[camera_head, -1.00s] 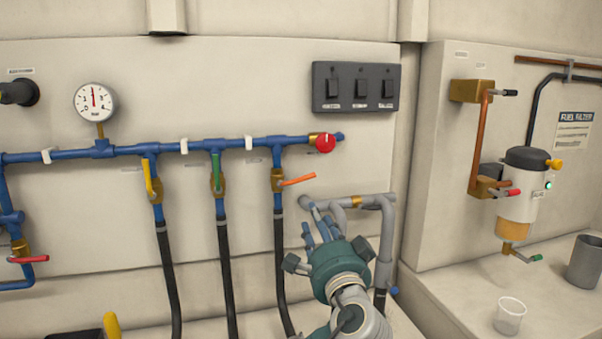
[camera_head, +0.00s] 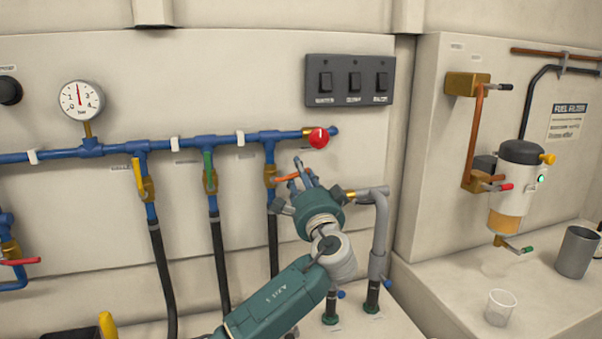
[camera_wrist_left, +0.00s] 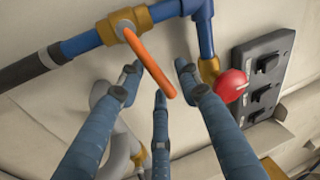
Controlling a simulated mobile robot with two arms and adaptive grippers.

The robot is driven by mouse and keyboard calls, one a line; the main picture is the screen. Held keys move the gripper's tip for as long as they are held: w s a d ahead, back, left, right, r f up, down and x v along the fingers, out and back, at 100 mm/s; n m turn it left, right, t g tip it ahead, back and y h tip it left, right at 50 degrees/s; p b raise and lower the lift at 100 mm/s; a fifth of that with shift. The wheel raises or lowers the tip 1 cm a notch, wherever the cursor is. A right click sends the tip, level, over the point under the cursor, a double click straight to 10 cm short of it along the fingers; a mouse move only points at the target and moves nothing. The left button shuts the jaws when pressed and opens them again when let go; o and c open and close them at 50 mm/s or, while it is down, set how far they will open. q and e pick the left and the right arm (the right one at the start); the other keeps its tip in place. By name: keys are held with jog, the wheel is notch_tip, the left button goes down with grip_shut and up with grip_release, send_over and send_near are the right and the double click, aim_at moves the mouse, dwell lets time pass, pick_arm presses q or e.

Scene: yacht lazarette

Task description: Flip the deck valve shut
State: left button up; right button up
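The orange lever valve (camera_head: 288,178) sits on the third drop pipe of the blue manifold, its lever pointing right, across the pipe. Its label is too small to read, so I cannot tell whether it is the deck valve. My left gripper (camera_head: 304,172) is at the lever's end in the head view, its fingers partly covering it. In the left wrist view, three blue fingers (camera_wrist_left: 158,84) are spread open, with the orange lever (camera_wrist_left: 150,65) reaching between their tips; contact is unclear. The yellow lever (camera_head: 139,178) and green lever (camera_head: 208,170) lie along their pipes. My right gripper is not in view.
A red knob (camera_head: 318,138) ends the manifold just above my gripper, and a black switch panel (camera_head: 349,81) is above that. A grey bent pipe (camera_head: 381,225) stands close on the right. Black hoses hang below the valves.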

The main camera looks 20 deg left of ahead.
pick_arm(q)
jog(key=shift+w, duration=0.1)
jog(key=shift+a, duration=0.1)
jog(key=c, duration=0.8)
grip_shut()
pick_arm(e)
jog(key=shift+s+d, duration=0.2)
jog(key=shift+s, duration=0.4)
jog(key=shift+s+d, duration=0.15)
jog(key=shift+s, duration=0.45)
pick_arm(q)
jog(key=m+p, duration=0.1)
jog(key=f+m+h, duration=0.1)
jog(key=m, duration=0.1)
jog(key=shift+f+p, duration=0.1)
jog(key=shift+p, duration=0.3)
jog(key=shift+f+m, duration=0.3)
jog(key=shift+m, duration=0.1)
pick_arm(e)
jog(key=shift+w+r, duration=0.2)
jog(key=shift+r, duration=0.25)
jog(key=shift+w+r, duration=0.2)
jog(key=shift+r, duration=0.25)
